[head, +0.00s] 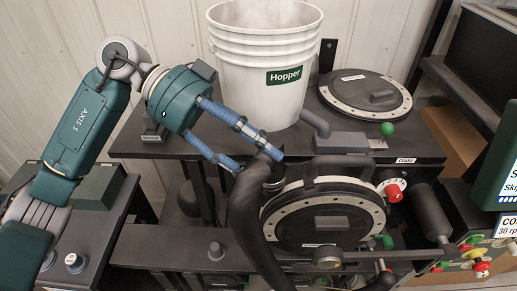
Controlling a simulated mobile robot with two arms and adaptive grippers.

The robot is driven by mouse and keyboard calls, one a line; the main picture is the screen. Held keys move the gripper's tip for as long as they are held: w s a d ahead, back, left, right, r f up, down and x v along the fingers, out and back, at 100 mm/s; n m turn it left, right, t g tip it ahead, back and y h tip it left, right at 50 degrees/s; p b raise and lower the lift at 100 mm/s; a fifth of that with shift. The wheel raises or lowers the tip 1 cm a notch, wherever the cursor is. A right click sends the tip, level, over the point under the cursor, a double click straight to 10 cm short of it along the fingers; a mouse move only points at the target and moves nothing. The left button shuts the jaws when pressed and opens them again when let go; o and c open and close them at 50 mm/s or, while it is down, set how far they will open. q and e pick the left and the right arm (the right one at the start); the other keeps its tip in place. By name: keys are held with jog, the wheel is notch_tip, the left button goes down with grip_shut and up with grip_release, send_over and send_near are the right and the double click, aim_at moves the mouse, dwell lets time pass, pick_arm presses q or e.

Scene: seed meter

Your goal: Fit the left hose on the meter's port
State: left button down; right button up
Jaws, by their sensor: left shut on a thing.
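The left hose (243,213) is a thick black tube. It rises from the bottom edge and bends over at its upper end beside the meter. My left gripper (260,161), with blue ribbed fingers, is shut on the hose near that upper end. The meter (323,218) is a round black unit with a pale dotted ring, standing on edge to the right of the hose. A dark collar shows close under the hose end, at the meter's upper left. I cannot tell whether it is the port, or whether the hose touches it. My right gripper is not in view.
A white Hopper bucket (262,70) stands on the dark bench behind my gripper. A round lid (365,94) lies to its right. A green knob (387,129), a red knob (395,194) and a grey cylinder (431,212) crowd the meter's right side.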

pick_arm(q)
jog(key=c, duration=0.7)
grip_release()
jog(key=shift+c, duration=0.2)
jog(key=shift+f, duration=0.1)
jog(key=v, duration=1.2)
jog(key=shift+s, duration=0.1)
